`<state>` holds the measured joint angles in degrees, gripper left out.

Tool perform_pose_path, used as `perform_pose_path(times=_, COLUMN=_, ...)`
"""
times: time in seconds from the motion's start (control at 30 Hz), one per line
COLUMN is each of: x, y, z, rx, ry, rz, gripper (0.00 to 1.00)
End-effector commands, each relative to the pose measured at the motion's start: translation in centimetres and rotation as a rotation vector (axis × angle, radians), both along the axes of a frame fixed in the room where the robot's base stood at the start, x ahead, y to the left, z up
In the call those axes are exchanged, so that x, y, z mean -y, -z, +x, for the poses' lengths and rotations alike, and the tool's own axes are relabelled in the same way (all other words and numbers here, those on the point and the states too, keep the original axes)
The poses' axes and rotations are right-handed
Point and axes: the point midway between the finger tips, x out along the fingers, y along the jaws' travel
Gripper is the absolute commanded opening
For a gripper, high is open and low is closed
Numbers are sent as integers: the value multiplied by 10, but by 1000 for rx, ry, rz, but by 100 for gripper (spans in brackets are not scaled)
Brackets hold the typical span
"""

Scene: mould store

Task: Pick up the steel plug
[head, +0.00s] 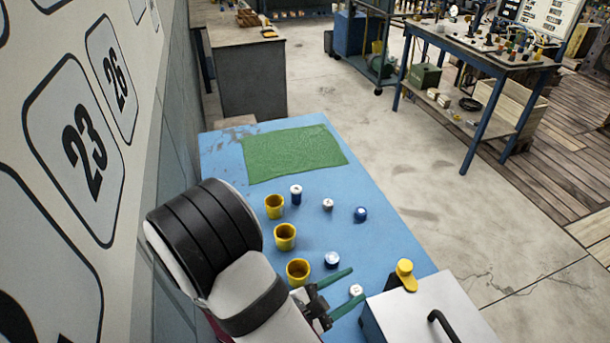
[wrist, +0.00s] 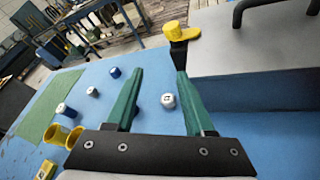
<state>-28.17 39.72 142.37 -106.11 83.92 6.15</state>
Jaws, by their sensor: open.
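A small silvery plug with a pale marked top (head: 356,291) stands upright on the blue table. In the wrist view this plug (wrist: 168,101) shows between the two green fingers, nearer the right one. My gripper (head: 357,286) is open, with its fingers on either side of that plug in the head view; I cannot tell how far above the table they are. Nothing is held. A second grey, steel-looking plug (head: 328,204) stands farther off, between two blue ones; it also shows in the wrist view (wrist: 92,93), left of the fingers.
Blue plugs with pale tops (head: 332,260) (head: 361,214) (head: 296,195) stand on the table (head: 390,245). Three yellow cups (head: 285,236) line the left. A grey box (head: 425,310) with a black handle and a yellow knob (head: 405,268) stand close right. A green mat (head: 290,152) lies at the back.

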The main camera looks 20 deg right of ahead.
Motion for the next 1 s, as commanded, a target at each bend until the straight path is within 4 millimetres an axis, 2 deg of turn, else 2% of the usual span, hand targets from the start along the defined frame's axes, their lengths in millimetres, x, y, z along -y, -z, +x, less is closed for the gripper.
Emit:
perform_pose_path(times=0.03, x=-14, y=24, z=13, rx=-89, ry=-156, rz=-44, gripper=54)
perform_pose_path(times=0.1, x=-12, y=59, z=16, rx=-242, ry=-273, rz=-95, gripper=54)
perform_pose_path(times=0.2, x=-5, y=90, z=11, rx=-392, ry=-349, rz=-132, gripper=54)
perform_pose_path(times=0.23, x=-4, y=95, z=10, rx=-414, ry=-362, rz=-137, gripper=54)
perform_pose_path(times=0.33, x=3, y=104, z=11, rx=-448, ry=-376, rz=-143, gripper=54)
perform_pose_path(times=0.6, x=35, y=119, z=30, rx=-446, ry=-375, rz=-141, gripper=54)
perform_pose_path(times=0.87, x=37, y=120, z=32, rx=-445, ry=-377, rz=-142, gripper=54)
perform_pose_path(times=1.0, x=37, y=120, z=32, rx=-444, ry=-376, rz=-141, gripper=28)
